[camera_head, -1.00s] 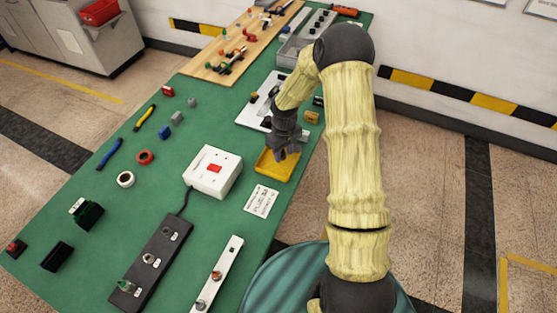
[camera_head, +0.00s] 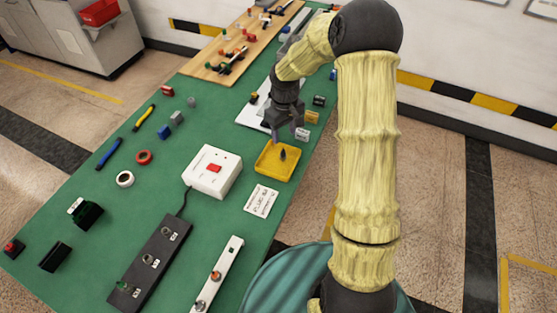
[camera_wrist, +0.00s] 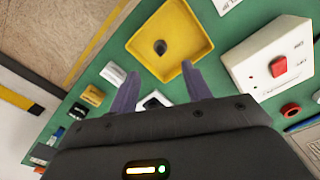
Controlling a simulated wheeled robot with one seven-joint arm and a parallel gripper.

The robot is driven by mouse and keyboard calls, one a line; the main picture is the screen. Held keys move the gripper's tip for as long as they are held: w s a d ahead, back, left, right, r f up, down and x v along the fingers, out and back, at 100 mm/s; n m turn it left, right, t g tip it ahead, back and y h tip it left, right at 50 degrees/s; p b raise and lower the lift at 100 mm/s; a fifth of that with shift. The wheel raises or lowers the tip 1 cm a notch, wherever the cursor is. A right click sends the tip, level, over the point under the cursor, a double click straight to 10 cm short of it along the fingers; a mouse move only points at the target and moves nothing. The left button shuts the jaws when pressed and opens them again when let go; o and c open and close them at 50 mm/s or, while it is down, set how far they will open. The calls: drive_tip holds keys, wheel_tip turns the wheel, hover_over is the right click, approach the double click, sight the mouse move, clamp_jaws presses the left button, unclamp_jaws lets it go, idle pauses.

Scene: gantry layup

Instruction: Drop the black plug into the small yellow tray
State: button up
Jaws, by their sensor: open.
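The small yellow tray (camera_head: 268,169) sits on the green table, beside the white box with a red switch. The black plug (camera_head: 283,154) rests inside the tray; in the wrist view the plug (camera_wrist: 160,47) shows as a dark blob on the tray floor, clear of the walls. My gripper (camera_head: 288,135) is open and empty, above the table just behind the tray. In the wrist view its two fingers (camera_wrist: 160,92) are spread apart with nothing between them, and the tray (camera_wrist: 185,60) lies beyond the fingertips.
The white switch box (camera_head: 212,172) stands left of the tray. A white label card (camera_head: 261,201) lies in front of it. Small blocks, including a yellow one (camera_head: 312,117), stand right of my gripper. A black power strip (camera_head: 152,262) lies at the front.

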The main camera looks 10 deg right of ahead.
wheel_tip(320, 180, up, 8)
drive_tip(key=shift+f, duration=0.2)
idle(0.8)
drive_tip(key=s+r+m+t, duration=0.1)
drive_tip(key=s+m, duration=0.1)
drive_tip(key=s, duration=0.8)
drive_tip(key=s+r+m+t+p, duration=0.1)
drive_tip(key=s+r+m, duration=0.1)
drive_tip(key=s, duration=0.8)
drive_tip(key=shift+s+m+t, duration=0.3)
drive_tip(key=shift+s+m, duration=0.1)
drive_tip(key=shift+m, duration=0.1)
drive_tip(key=shift+r, duration=0.1)
idle(0.9)
drive_tip(key=shift+c, duration=1.4)
